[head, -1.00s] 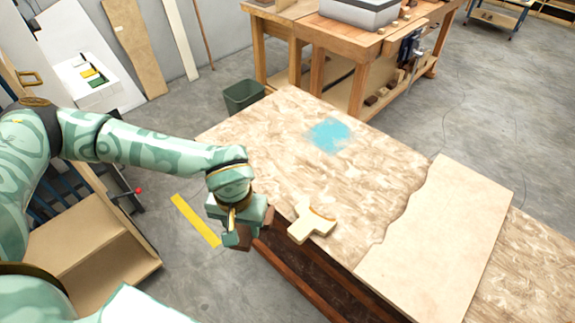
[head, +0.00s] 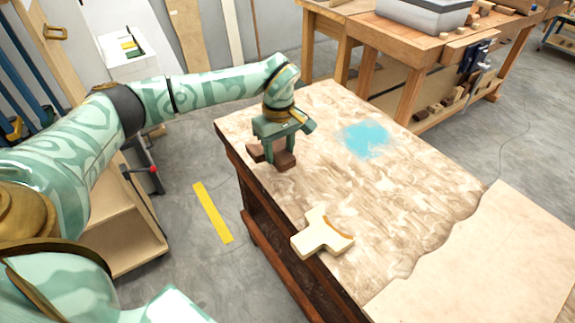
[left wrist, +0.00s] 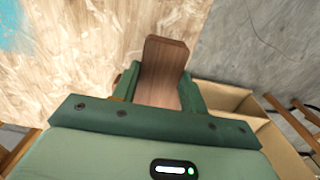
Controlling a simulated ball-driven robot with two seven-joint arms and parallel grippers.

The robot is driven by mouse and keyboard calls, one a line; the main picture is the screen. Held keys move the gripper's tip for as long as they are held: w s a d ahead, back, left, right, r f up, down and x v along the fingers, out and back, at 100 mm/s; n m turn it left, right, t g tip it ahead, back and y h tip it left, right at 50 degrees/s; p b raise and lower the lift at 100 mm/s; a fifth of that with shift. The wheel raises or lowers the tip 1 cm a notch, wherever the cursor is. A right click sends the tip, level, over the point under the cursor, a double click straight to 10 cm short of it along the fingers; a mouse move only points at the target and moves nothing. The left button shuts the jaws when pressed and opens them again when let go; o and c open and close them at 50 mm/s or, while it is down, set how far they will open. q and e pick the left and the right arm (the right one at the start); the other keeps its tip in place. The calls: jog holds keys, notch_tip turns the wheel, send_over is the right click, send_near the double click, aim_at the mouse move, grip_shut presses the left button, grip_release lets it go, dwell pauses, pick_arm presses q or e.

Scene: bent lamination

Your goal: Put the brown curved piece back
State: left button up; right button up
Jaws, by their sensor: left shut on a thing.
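My left gripper (head: 272,150) is shut on the brown curved piece (head: 285,161), whose ends stick out on both sides of the fingers. The left wrist view shows the brown piece (left wrist: 160,72) between the green fingers, its middle partly hidden by the gripper. The gripper is over the left edge of the worktable (head: 400,195), near its far left corner; I cannot tell whether the piece touches the surface. A pale wooden form (head: 320,234) with a concave, orange-brown curved edge lies at the table's near left edge, apart from the gripper. My right gripper is not in view.
A blue paint patch (head: 364,139) marks the table right of the gripper, with free surface around it. A pale sheet (head: 500,255) covers the right part. A workbench (head: 420,45) stands behind. A yellow strip (head: 213,212) lies on the floor at left.

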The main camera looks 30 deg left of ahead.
aim_at(285, 150)
pick_arm(q)
jog(key=shift+w+d+f+b, duration=0.2)
jog(key=shift+w+f+b, duration=0.15)
jog(key=shift+w+f, duration=0.55)
notch_tip(285, 150, down, 4)
jog(key=shift+r+b, duration=0.1)
jog(key=shift+b, duration=0.65)
jog(key=shift+r, duration=0.2)
jog(key=o, duration=1)
jog(key=shift+f, duration=0.1)
notch_tip(285, 150, up, 12)
jog(key=p, duration=0.4)
